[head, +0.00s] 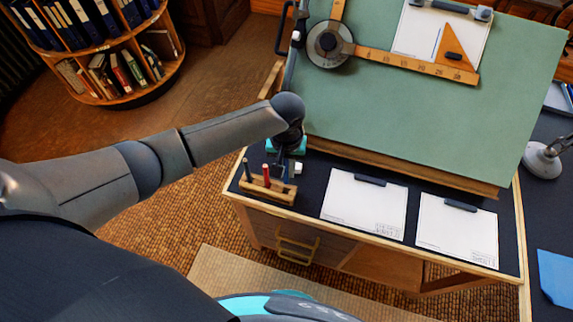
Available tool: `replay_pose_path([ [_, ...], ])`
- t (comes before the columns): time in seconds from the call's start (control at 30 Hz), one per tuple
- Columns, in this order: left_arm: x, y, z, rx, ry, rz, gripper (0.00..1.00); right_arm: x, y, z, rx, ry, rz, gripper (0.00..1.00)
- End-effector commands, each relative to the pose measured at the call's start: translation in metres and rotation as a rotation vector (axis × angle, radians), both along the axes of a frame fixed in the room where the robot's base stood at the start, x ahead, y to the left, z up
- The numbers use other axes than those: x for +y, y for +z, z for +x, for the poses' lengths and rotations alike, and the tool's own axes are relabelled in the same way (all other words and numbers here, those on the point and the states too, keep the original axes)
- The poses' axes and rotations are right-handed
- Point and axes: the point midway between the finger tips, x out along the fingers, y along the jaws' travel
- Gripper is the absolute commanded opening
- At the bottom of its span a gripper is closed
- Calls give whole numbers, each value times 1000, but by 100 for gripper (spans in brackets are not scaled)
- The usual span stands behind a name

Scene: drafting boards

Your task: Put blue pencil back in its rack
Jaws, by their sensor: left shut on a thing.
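A small wooden rack (268,188) stands at the front left corner of the dark desk top. A red pencil (266,172) and a dark pencil (247,168) stand upright in it. My left gripper (286,166) points down over the right end of the rack. It is shut on a thin upright blue pencil (285,176), which is small and mostly hidden by the gripper. I cannot tell whether its lower end is inside a rack hole or just above it. My right gripper is not in view.
The tilted green drafting board (400,120) rises close behind the rack, with a wooden drafting ruler (400,64) on it. Two clipboards (364,203) (457,230) lie right of the rack. A lamp (543,160) stands at the far right. A bookshelf (125,45) is at the back left.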

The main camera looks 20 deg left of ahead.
Motion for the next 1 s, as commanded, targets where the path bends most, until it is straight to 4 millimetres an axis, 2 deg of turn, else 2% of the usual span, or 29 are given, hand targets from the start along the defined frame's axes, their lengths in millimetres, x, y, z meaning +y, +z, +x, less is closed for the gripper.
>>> replay_pose_path([
  [0.5, 1, -32, 0, -1, 2, 1, 0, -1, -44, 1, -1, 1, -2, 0],
  [1.0, 0, -65, 0, 0, 3, -1, 0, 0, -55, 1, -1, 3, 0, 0],
])
